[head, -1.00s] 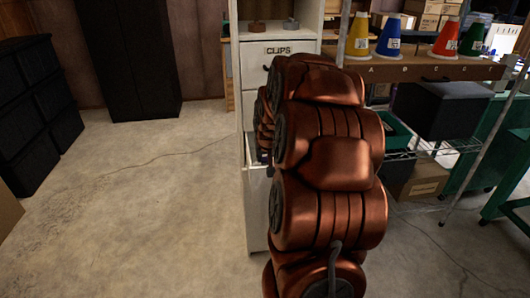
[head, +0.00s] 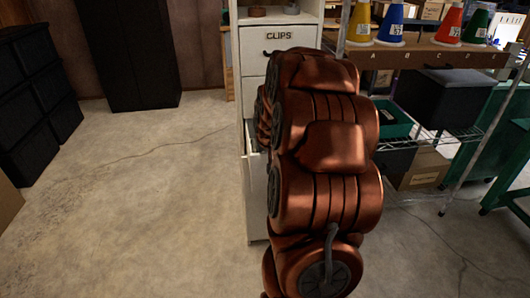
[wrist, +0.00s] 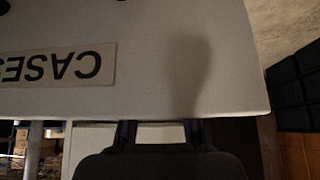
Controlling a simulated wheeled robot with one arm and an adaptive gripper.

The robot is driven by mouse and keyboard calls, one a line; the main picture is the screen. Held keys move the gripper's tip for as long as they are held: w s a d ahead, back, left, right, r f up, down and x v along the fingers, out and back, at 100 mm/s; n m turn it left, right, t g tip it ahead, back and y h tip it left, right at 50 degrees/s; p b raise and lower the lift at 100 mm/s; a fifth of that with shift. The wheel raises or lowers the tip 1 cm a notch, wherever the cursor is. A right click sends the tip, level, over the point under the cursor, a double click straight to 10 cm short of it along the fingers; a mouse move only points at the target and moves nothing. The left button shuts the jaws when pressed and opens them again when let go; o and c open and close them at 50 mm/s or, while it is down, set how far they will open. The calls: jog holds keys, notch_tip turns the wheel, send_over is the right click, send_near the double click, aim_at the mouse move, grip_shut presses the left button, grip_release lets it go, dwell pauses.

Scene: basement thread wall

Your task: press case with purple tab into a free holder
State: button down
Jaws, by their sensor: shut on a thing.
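My gripper (wrist: 160,134) shows at the bottom of the wrist view. Its two dark fingers stand apart, and their tips are hidden behind the edge of a white drawer front (wrist: 225,85) labelled CASES, seen upside down. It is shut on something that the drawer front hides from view. I cannot see any case, purple tab or holder. In the head view my copper arm covers the gripper and much of the cabinet. Part of an open drawer (head: 256,172) shows just left of the arm.
A white cabinet (head: 256,85) with a drawer labelled CLIPS stands behind my arm. A rack to the right carries colored cones (head: 392,25), a green bin (head: 391,121) and a black box (head: 440,100). Black boxes (head: 30,95) stand at the left. The floor (head: 130,200) left of the cabinet is clear.

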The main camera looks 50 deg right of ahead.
jog(key=shift+f+b, duration=0.35)
jog(key=shift+f, duration=0.35)
dwell(0.3)
jog(key=shift+s, duration=0.1)
jog(key=c, duration=0.9)
grip_release()
jog(key=shift+a, duration=0.1)
jog(key=shift+c, duration=0.2)
jog(key=v, duration=1.2)
jog(key=shift+r, duration=0.1)
